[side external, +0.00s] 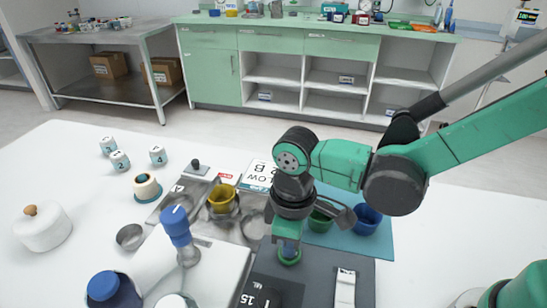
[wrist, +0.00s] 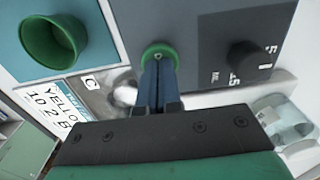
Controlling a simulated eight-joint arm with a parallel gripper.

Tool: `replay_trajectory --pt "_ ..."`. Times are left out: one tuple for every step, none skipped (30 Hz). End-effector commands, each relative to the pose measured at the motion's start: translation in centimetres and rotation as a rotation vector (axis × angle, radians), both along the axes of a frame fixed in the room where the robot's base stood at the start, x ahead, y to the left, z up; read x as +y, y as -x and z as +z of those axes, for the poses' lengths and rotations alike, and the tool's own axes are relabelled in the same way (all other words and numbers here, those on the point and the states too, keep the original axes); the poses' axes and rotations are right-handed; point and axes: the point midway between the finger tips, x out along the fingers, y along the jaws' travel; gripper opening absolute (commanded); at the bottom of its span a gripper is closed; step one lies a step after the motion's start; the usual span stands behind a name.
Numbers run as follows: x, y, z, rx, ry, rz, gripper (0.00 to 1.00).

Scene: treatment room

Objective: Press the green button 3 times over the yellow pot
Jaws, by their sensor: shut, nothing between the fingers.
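The green button (side external: 289,261) is a round green piece on a dark grey panel (side external: 318,272). It shows as a green ring in the wrist view (wrist: 160,48). My gripper (side external: 288,247) is shut and empty, pointing down with its fingertips at the button. The fingertips (wrist: 158,62) cover part of the ring, and I cannot tell whether they press it. The yellow pot (side external: 222,201) stands upright on a metal tray to the left of my gripper. It does not show in the wrist view.
A green pot (side external: 320,219) and a blue pot (side external: 367,217) stand on a blue mat (side external: 383,247) behind the panel. A black knob (wrist: 243,54) is on the panel. A blue-topped upright handle (side external: 175,222) rises at left. Several small white jars stand at far left.

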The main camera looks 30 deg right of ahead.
Motion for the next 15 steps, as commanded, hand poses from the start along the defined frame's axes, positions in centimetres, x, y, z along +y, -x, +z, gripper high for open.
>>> replay_trajectory --pt "0.0 0.0 0.1 -0.001 -0.001 0.000 0.00" --pt "0.0 0.0 0.3 -0.001 -0.001 0.000 0.00" --pt "0.0 0.0 0.5 -0.001 -0.001 0.000 0.00" --pt "0.0 0.0 0.7 -0.001 -0.001 0.000 0.00" --pt "0.0 0.0 0.9 -0.001 -0.001 0.000 0.00" --pt "0.0 0.0 1.2 -0.001 -0.001 0.000 0.00" --pt "0.0 0.0 1.4 -0.001 -0.001 0.000 0.00" --pt "0.0 0.0 1.6 -0.001 -0.001 0.000 0.00" --pt "0.0 0.0 1.9 -0.001 -0.001 0.000 0.00" --pt "0.0 0.0 2.1 -0.001 -0.001 0.000 0.00" --pt "0.0 0.0 2.3 -0.001 -0.001 0.000 0.00" --pt "0.0 0.0 2.5 -0.001 -0.001 0.000 0.00" --pt "0.0 0.0 2.7 -0.001 -0.001 0.000 0.00" --pt "0.0 0.0 2.8 -0.001 -0.001 0.000 0.00" --pt "0.0 0.0 3.0 -0.001 -0.001 0.000 0.00"
